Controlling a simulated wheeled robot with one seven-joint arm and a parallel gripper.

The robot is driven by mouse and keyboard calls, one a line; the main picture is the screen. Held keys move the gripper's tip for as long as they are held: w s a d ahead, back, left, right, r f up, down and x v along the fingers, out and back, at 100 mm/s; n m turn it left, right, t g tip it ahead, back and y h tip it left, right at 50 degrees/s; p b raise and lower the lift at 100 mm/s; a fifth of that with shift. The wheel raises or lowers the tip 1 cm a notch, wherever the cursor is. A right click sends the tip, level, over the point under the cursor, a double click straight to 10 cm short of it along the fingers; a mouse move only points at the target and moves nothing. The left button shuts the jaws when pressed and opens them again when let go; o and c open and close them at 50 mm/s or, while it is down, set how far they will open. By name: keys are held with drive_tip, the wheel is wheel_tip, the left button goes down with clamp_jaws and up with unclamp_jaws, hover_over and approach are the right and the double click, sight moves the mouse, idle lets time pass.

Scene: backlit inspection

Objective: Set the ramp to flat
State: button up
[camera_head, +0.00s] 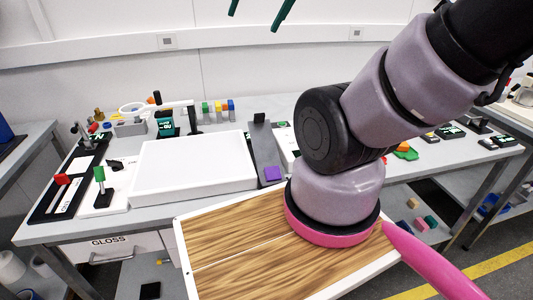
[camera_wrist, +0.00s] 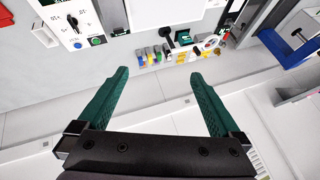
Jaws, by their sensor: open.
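What looks like the ramp is a long dark grey board (camera_head: 264,150) on the bench, right of the white panel. A black knob or clamp (camera_head: 259,117) is at its far end and a purple block (camera_head: 272,174) is at its near end. Its tilt is hard to tell from here. My gripper (camera_head: 253,22) shows only as two green fingertips at the top of the head view, high and apart from the board. In the wrist view my gripper (camera_wrist: 158,78) is open with nothing between its fingers. I cannot make out the ramp there.
A large white slab (camera_head: 195,165) lies left of the ramp. A wood-topped tray (camera_head: 235,225) is in front. A lever panel (camera_head: 70,185) and a green-topped switch (camera_head: 100,175) stand at the left. Coloured blocks (camera_head: 218,107) line the back. My arm covers the bench's right-middle.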

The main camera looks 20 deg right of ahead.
drive_tip(key=c, duration=0.4)
drive_tip(key=n+g+h, duration=0.2)
drive_tip(key=g, duration=0.5)
hover_over(259, 114)
wheel_tip(259, 114, down, 20)
drive_tip(key=f, duration=1.1)
drive_tip(key=shift+w+d+f, duration=0.15)
drive_tip(key=shift+w+f, duration=0.05)
drive_tip(key=shift+f, duration=0.05)
clamp_jaws()
